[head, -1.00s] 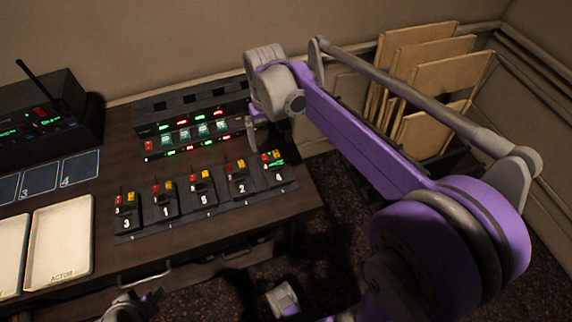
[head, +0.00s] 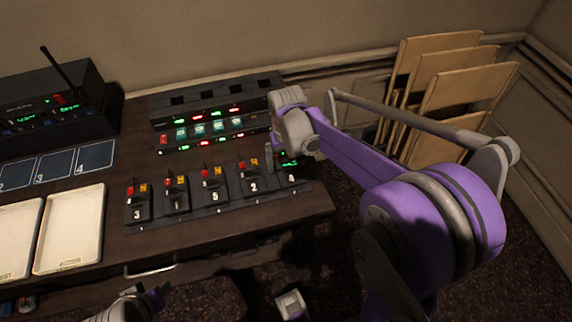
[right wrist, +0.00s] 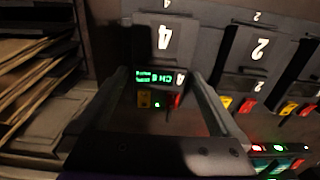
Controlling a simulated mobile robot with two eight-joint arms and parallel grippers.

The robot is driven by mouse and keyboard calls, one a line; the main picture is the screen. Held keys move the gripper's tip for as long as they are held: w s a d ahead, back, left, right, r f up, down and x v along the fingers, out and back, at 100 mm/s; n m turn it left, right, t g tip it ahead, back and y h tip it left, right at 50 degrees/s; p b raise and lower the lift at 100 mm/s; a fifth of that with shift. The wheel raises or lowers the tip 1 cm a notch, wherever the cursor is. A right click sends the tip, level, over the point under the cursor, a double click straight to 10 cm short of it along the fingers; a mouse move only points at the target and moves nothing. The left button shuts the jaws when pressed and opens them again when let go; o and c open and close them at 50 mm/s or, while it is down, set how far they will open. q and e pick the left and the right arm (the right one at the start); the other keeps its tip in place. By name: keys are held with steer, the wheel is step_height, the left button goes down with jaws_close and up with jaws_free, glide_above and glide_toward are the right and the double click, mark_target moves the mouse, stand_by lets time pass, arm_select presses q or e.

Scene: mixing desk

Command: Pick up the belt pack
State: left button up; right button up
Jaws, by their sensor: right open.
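Several black belt packs stand in a row in a dark rack on the desk, each with a red and a yellow piece on top and a white number. Belt pack 4 (head: 292,178) is at the right end, with a lit green display that shows in the right wrist view (right wrist: 154,78). My right gripper (head: 271,157) is open over the top of pack 4. In the right wrist view its two fingers (right wrist: 160,92) lie on either side of the pack's display end. I cannot tell whether they touch it.
Belt pack 2 (head: 253,187) stands close to the left of pack 4. A console with lit buttons (head: 208,128) is just behind the row. Pale trays (head: 70,235) lie at the left. Beyond the desk's right edge are leaning boards (head: 466,95).

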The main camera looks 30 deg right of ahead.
steer(key=shift+c, duration=0.2)
steer(key=c, duration=1.3)
steer(key=shift+o, duration=0.2)
steer(key=shift+r, duration=0.1)
